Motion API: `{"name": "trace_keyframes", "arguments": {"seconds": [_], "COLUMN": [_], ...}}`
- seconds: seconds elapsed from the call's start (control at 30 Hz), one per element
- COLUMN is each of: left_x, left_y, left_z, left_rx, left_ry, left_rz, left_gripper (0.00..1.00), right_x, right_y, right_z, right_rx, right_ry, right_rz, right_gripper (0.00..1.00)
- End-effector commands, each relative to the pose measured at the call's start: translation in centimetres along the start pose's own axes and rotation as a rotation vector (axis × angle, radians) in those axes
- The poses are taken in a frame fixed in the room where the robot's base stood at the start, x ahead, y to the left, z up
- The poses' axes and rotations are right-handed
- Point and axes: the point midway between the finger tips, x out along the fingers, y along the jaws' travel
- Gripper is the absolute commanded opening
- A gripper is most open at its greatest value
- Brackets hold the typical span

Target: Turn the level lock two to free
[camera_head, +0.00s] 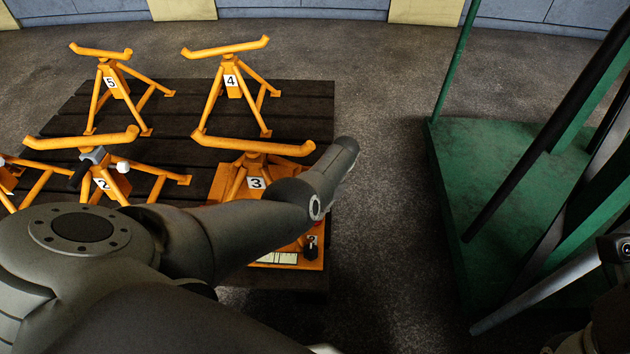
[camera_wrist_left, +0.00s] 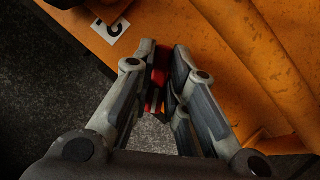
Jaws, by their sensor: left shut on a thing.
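In the head view my left arm crosses in front of the orange jack numbered 3 (camera_head: 256,183) and hides the gripper. A black knob (camera_head: 311,250) shows on the jack's orange base. My right gripper is not in view.
Orange stands numbered 5 (camera_head: 110,82) and 4 (camera_head: 230,80) stand at the back of a dark slatted platform (camera_head: 310,100). Another stand (camera_head: 80,142) is at the left. A green frame (camera_head: 480,150) with dark bars is at the right. Floor between is clear.

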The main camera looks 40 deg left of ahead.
Motion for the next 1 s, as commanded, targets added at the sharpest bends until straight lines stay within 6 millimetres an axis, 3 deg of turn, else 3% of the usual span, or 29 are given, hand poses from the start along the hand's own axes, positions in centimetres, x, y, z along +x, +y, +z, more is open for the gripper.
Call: {"name": "trace_keyframes", "arguments": {"seconds": [0.43,1.0], "left_x": [0.1,0.0], "left_y": [-0.1,0.0], "left_z": [0.0,0.0], "left_rx": [-0.269,-0.337], "left_ry": [-0.001,0.001], "left_rz": [0.11,0.138], "left_gripper": [0.0,0.0], "right_x": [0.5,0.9], "right_y": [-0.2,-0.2], "right_z": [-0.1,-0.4], "right_rx": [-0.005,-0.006], "right_ry": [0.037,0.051], "right_rz": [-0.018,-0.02], "right_gripper": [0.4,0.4]}}
